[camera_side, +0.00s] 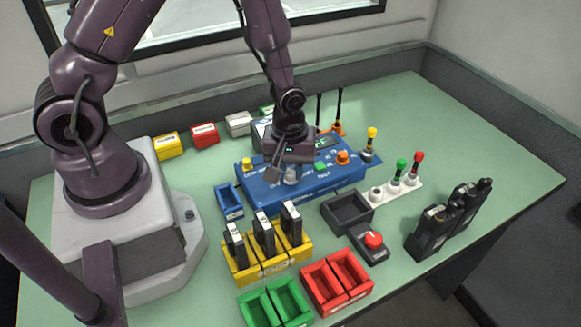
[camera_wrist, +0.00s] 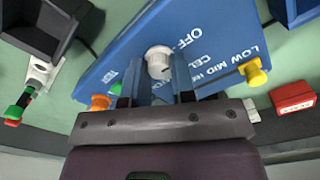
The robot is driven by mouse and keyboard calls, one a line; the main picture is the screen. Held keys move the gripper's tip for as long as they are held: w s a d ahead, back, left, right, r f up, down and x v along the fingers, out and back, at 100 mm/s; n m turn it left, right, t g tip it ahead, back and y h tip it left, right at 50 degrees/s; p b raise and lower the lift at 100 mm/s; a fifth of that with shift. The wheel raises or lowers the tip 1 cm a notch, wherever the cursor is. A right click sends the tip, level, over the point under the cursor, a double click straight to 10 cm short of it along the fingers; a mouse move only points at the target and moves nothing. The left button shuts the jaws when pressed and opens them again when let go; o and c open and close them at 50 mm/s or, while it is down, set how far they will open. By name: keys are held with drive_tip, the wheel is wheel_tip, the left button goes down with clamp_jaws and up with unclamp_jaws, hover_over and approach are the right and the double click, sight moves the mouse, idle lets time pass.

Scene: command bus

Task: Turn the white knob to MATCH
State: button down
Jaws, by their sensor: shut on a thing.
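The white knob (camera_wrist: 158,55) sits on the blue panel (camera_wrist: 215,30). My gripper (camera_wrist: 157,77) is shut on the knob, with one finger on each side of it. In the side view my gripper (camera_side: 290,167) points down over the front of the blue panel (camera_side: 330,183), and the knob (camera_side: 291,178) shows just below it. A short dark mark is on the knob's face, but its exact pointing is hard to tell. "OFF", "CEL" and "LOW MID" lettering shows on the panel. I cannot read a MATCH label; my fingers cover part of the lettering.
The panel also has a yellow knob (camera_wrist: 255,73), an orange knob (camera_wrist: 100,102) and a green button (camera_side: 321,167). A dark tray (camera_side: 347,212), a box with a red button (camera_side: 373,240), a yellow rack (camera_side: 270,265) and black handsets (camera_side: 450,220) stand in front.

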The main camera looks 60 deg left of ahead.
sight(292, 171)
drive_tip(key=m, duration=1.6)
drive_tip(key=shift+m, duration=0.4)
drive_tip(key=m, duration=0.6)
drive_tip(key=shift+g, duration=0.3)
drive_tip(key=c, duration=0.9)
unclamp_jaws()
drive_tip(key=shift+c, duration=0.2)
wheel_tip(292, 171, up, 13)
drive_tip(key=shift+w, duration=0.15)
